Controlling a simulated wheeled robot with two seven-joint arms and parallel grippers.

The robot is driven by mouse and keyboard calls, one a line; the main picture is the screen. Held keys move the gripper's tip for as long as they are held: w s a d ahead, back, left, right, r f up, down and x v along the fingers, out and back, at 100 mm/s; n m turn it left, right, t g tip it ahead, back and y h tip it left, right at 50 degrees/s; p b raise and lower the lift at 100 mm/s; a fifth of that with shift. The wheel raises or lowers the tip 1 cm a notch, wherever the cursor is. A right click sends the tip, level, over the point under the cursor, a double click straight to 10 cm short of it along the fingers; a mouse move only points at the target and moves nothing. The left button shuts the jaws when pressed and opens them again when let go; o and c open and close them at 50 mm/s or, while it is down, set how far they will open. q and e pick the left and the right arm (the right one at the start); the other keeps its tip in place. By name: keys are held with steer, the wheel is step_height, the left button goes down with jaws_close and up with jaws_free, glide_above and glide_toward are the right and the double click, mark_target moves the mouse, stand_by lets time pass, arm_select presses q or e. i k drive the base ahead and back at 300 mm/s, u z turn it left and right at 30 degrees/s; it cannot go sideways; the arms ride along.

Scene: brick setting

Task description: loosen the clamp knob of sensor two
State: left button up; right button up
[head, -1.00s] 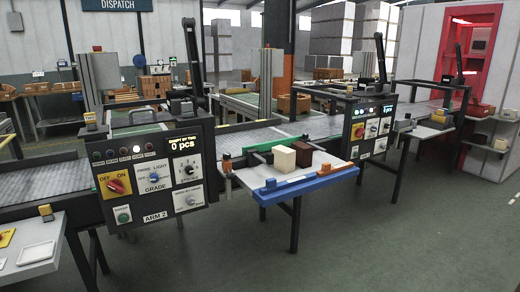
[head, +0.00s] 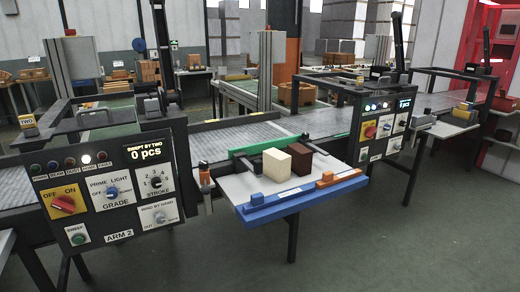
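The panel's display (head: 149,153) reads SWEPT BY TWO, 0 pcs. The panel carries a red OFF/ON switch (head: 64,204), a PRIME LIGHT/GRADE dial (head: 112,194) and a STROKE dial (head: 155,181). Neither of my grippers is in view.
A white side table (head: 240,190) with a blue front rail (head: 300,203) holds a cream block (head: 276,163) and a brown block (head: 299,158). A belt (head: 235,135) runs behind it. A second panel (head: 385,125) stands farther right. Grey floor (head: 400,240) is open at front right.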

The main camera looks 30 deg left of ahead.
mark_target(203, 165)
steer(key=u, duration=0.05)
steer(key=i, duration=1)
steer(key=u, duration=1.2)
steer(key=i, duration=0.6)
steer(key=u, duration=0.65)
